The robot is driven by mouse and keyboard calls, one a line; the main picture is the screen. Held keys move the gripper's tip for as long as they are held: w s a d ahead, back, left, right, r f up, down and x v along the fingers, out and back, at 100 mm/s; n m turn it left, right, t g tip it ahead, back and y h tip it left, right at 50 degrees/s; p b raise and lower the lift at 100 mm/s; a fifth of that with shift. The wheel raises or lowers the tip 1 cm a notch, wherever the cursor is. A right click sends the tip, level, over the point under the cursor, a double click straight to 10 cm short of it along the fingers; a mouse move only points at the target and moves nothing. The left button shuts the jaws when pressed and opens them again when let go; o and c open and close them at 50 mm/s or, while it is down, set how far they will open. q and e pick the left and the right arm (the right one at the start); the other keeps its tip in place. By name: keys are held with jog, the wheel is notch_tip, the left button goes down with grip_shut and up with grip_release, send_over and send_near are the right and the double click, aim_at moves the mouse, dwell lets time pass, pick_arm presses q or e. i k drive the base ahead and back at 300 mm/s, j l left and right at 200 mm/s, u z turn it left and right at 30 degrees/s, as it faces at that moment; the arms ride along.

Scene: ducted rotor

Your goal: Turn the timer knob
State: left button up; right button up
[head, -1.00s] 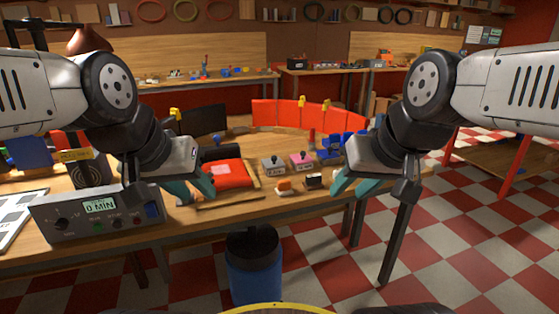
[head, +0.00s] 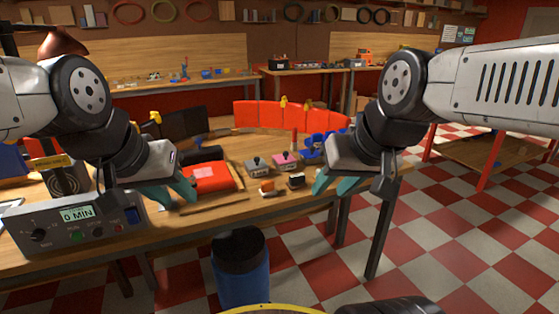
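The timer box (head: 100,240) is a grey unit at the left front of the workbench. Its display (head: 77,214) reads 0 MIN. The dark timer knob (head: 40,234) sits on the left of its front face, with scale marks around it. My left gripper (head: 175,193) has teal fingers and hangs above the bench, to the right of the box and apart from the knob. It looks open and empty. My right gripper (head: 335,187) is over the bench's right front edge, far from the box, and also looks open and empty.
A red pouch (head: 212,177) lies behind my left gripper. Grey and pink switch boxes (head: 285,160) stand mid-bench, before curved red panels (head: 288,115). A blue bin (head: 240,270) stands on the floor in front of the bench. The checkered floor at right is clear.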

aim_at(38, 235)
jog(key=u, duration=2.85)
jog(key=k+l, duration=0.05)
